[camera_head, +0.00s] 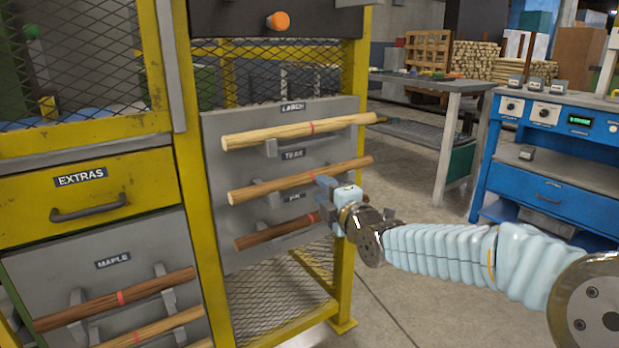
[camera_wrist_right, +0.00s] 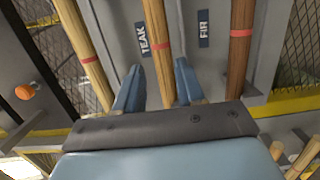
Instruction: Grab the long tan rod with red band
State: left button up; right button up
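A tan rod (camera_head: 270,187) with a red band lies across holders on the grey panel, under the TEAK label. In the right wrist view this tan rod (camera_wrist_right: 158,22) runs between the fingers of my right gripper (camera_wrist_right: 160,86), which are open on either side of it. In the head view my right gripper (camera_head: 327,190) is at the rod's right part and hides a little around it. A paler rod (camera_head: 265,136) with a red band lies above, under the LARCH label. A darker brown rod (camera_head: 275,234) with a red band lies below. My left gripper is not in view.
A yellow frame (camera_head: 345,275) holds the panel (camera_head: 225,255). At lower left, a MAPLE panel (camera_head: 50,262) carries more banded rods, below a yellow EXTRAS drawer (camera_head: 95,202). A blue workbench (camera_head: 535,185) stands at right. Open floor lies between.

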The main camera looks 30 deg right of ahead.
aim_at(312, 179)
jog(key=w, duration=0.4)
jog(key=w+d, duration=0.1)
jog(key=w, duration=0.1)
jog(key=shift+w+f, duration=0.1)
jog(key=shift+w, duration=0.2)
grip_shut()
jog(key=shift+p, duration=0.3)
